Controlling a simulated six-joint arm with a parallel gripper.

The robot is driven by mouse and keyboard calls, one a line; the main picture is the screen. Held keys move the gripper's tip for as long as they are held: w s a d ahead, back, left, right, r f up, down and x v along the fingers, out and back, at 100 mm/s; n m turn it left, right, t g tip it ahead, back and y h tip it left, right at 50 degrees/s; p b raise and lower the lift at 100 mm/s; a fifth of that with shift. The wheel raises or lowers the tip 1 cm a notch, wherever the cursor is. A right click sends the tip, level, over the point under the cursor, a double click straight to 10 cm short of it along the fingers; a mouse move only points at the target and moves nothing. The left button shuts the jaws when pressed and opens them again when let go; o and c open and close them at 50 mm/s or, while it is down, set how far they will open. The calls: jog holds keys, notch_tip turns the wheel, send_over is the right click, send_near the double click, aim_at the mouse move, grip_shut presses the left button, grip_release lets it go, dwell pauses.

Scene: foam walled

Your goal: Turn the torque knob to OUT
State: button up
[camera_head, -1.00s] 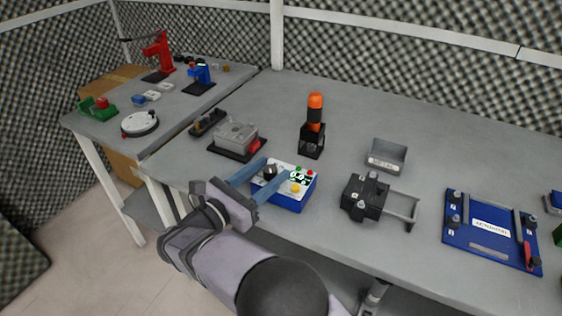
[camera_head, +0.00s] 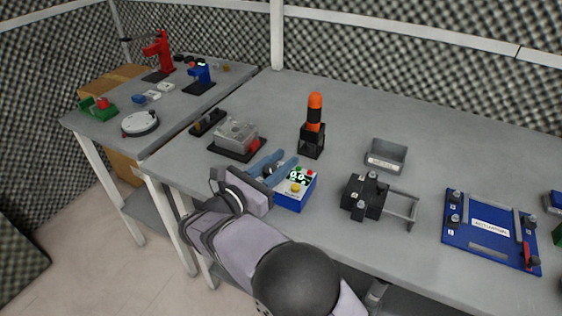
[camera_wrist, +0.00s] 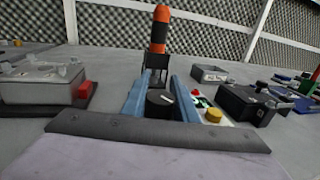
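The torque knob (camera_wrist: 160,104) is a round black knob with a white mark on top. It sits on the left part of a blue and white control box (camera_head: 296,203). My gripper (camera_head: 290,156) has one blue finger on each side of the knob, and it looks shut on it. In the wrist view the fingers (camera_wrist: 161,74) lie against or very close to the knob's sides, with their tips reaching past it. The fingers hide part of the box's left side and any label around the knob. A small lit display, a yellow button and red and green buttons show on the right part.
A grey box with a red part (camera_head: 236,139) stands left of the control box. An orange and black tool upright in a black stand (camera_head: 312,140) is behind it. A black fixture (camera_head: 362,197) and a grey bin (camera_head: 386,157) stand to the right. The back middle is clear.

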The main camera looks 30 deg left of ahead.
jog(key=shift+s+d+r+m+g+h+p, duration=0.15)
jog(key=shift+m+g+h+p, duration=0.25)
jog(key=shift+m+h, duration=0.4)
jog(key=shift+d+m+g+h+p, duration=0.2)
jog(key=shift+m+g+h+p, duration=0.2)
jog(key=shift+h, duration=0.65)
jog(key=shift+s+d+r+m+g+h+p, duration=0.15)
jog(key=shift+m+g+h+p, duration=0.2)
jog(key=shift+m+h, duration=0.5)
jog(key=shift+d+f+m+g+h, duration=0.15)
jog(key=shift+m+g+h, duration=0.25)
jog(key=shift+h, duration=0.3)
jog(key=o, duration=1.1)
jog(key=shift+f, duration=0.1)
jog(key=shift+c, duration=0.2)
notch_tip(320, 180, up, 10)
jog(key=p, duration=0.1)
